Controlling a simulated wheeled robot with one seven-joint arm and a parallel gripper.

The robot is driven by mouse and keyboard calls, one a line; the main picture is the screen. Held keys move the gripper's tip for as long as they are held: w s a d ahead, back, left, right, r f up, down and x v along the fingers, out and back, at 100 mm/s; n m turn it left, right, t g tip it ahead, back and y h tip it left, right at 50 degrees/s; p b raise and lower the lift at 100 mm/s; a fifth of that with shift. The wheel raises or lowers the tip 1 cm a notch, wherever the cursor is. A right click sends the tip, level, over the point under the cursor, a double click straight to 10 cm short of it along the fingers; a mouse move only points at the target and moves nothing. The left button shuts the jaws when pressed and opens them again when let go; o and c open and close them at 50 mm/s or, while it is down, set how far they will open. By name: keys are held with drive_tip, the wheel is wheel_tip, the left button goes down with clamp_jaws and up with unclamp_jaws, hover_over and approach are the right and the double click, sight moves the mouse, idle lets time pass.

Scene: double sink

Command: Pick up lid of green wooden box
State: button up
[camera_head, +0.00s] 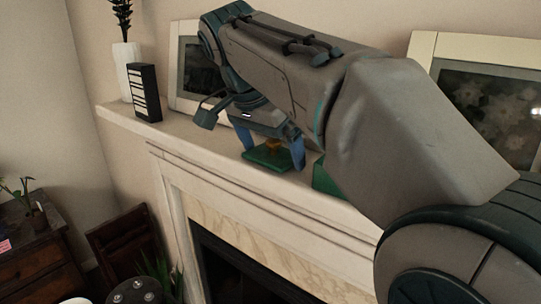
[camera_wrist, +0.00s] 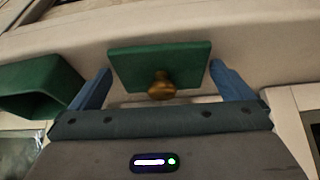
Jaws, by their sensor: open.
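The green lid (camera_head: 268,160) with a brass knob lies on the white mantel shelf, under my gripper (camera_head: 268,150). In the wrist view the lid (camera_wrist: 160,58) is a flat green square, and its round brass knob (camera_wrist: 160,86) points toward the camera. The two blue fingers of my gripper (camera_wrist: 160,85) stand open on either side of the knob, with nothing held. Contact with the lid cannot be told. The green box (camera_wrist: 42,82) is open and lies to the left of the lid in the wrist view. In the head view most of the box (camera_head: 322,176) is hidden behind my arm.
The mantel shelf (camera_head: 190,137) is narrow, with a drop at its front edge. A white vase (camera_head: 126,68) and a black striped block (camera_head: 144,92) stand at its left end. Framed pictures (camera_head: 480,95) lean on the wall behind. A dark fireplace (camera_head: 240,265) opens below.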

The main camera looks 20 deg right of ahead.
drive_tip(key=c, duration=0.8)
drive_tip(key=shift+r, duration=0.1)
